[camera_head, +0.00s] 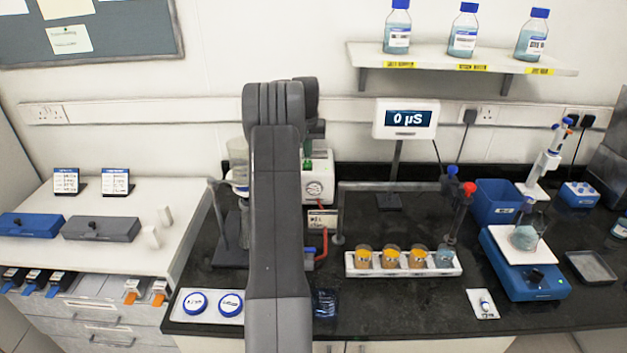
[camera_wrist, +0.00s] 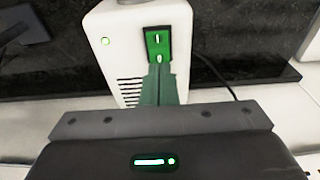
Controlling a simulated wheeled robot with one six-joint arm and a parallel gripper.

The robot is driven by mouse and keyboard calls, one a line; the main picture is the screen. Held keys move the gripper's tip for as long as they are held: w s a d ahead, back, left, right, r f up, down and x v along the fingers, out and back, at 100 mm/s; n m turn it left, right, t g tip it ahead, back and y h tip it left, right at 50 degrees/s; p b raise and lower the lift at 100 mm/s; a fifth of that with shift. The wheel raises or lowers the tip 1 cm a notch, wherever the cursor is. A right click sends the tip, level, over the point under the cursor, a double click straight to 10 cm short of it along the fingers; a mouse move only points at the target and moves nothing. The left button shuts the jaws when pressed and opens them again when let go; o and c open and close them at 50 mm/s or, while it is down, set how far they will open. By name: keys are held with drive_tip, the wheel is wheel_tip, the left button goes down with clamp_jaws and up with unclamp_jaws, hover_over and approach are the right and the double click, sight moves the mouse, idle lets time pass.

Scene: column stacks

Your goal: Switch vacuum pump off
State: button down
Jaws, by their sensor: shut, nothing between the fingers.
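The vacuum pump (camera_head: 316,182) is a white box with a round gauge on its front, standing on the black bench behind my arm. In the wrist view the pump (camera_wrist: 118,40) fills the upper middle, with a small lit green lamp at its left and dark vent slots below. Its green rocker switch (camera_wrist: 158,42) carries white marks, one above the other. My gripper (camera_wrist: 160,70) is shut and empty, its greenish fingertips at the lower edge of the switch. I cannot tell whether they touch it. In the head view my arm hides the gripper and part of the pump.
A red hose (camera_head: 324,240) hangs below the pump. A white rack (camera_head: 360,269) with cups of orange and bluish contents stands to the right. A display (camera_head: 405,119) reading 0 µS stands behind. A white tray with two blue-rimmed lids (camera_head: 230,304) lies at the front left.

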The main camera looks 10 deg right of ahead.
drive_tip(key=shift+f+b, duration=0.4)
drive_tip(key=shift+f, duration=0.6)
idle(0.6)
wheel_tip(320, 180, up, 2)
drive_tip(key=shift+r+p, duration=0.25)
drive_tip(key=shift+p, duration=0.85)
drive_tip(key=shift+r, duration=2.25)
wheel_tip(320, 180, down, 6)
drive_tip(key=shift+r+b, duration=0.15)
drive_tip(key=shift+b, duration=0.4)
drive_tip(key=shift+f+b, duration=0.6)
drive_tip(key=shift+f, duration=0.05)
drive_tip(key=shift+r, duration=0.1)
